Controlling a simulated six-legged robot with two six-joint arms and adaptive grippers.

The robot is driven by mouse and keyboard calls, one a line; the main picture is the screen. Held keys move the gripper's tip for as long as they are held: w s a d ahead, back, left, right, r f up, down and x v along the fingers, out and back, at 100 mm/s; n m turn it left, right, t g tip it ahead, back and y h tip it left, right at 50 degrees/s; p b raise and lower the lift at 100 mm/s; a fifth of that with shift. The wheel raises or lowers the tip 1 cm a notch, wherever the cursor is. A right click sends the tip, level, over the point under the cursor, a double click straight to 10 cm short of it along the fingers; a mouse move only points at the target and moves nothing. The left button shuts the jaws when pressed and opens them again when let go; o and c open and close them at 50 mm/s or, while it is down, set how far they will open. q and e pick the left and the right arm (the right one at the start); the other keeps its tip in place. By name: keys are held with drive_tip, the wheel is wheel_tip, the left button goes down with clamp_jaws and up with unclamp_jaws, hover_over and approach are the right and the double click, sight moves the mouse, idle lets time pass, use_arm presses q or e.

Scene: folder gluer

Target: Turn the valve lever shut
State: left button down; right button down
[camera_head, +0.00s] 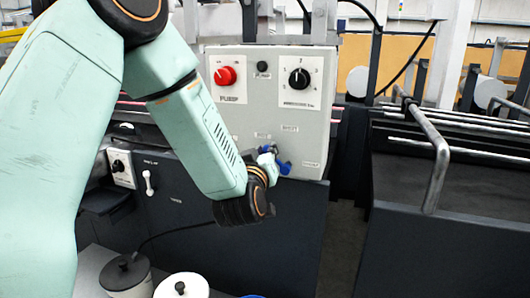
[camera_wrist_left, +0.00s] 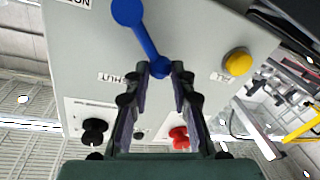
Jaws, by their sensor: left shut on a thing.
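The blue valve lever (camera_head: 284,167) is on the lower part of the grey control panel (camera_head: 221,118), mostly hidden by my left wrist in the head view. In the left wrist view the blue lever (camera_wrist_left: 144,36) runs from a larger round end to a smaller round end. My left gripper (camera_wrist_left: 161,70) has its fingers on both sides of the smaller end and is shut on it. The lever points between the SHUT label (camera_wrist_left: 112,77) and another label (camera_wrist_left: 220,77). In the head view the left gripper (camera_head: 268,157) is partly hidden. My right gripper is out of view.
A red pump knob (camera_head: 225,76) and a black selector knob (camera_head: 299,78) sit higher on the panel. A yellow button (camera_wrist_left: 237,62) is beside the lever. A bent metal rail (camera_head: 436,165) stands at right. Lidded pots (camera_head: 126,277) stand below my arm.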

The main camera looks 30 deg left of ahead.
use_arm(q)
drive_tip(key=m+p, duration=0.1)
drive_tip(key=d+r+m, duration=0.1)
drive_tip(key=m, duration=0.1)
drive_tip(key=d+m+p, duration=0.1)
drive_tip(key=shift+w+r+t+p, duration=0.2)
drive_tip(key=shift+w+t+p, duration=0.1)
drive_tip(key=shift+p, duration=0.05)
drive_tip(key=m, duration=0.1)
drive_tip(key=d+m+p, duration=0.1)
drive_tip(key=m, duration=0.1)
drive_tip(key=shift+w+d+r+t, duration=0.15)
drive_tip(key=shift+w+d+t, duration=0.05)
drive_tip(key=shift+d+t, duration=0.1)
drive_tip(key=shift+w+d+m+p, duration=0.1)
drive_tip(key=shift+d+m+p, duration=0.4)
drive_tip(key=shift+m, duration=0.6)
drive_tip(key=c, duration=1.1)
unclamp_jaws()
drive_tip(key=shift+w, duration=0.1)
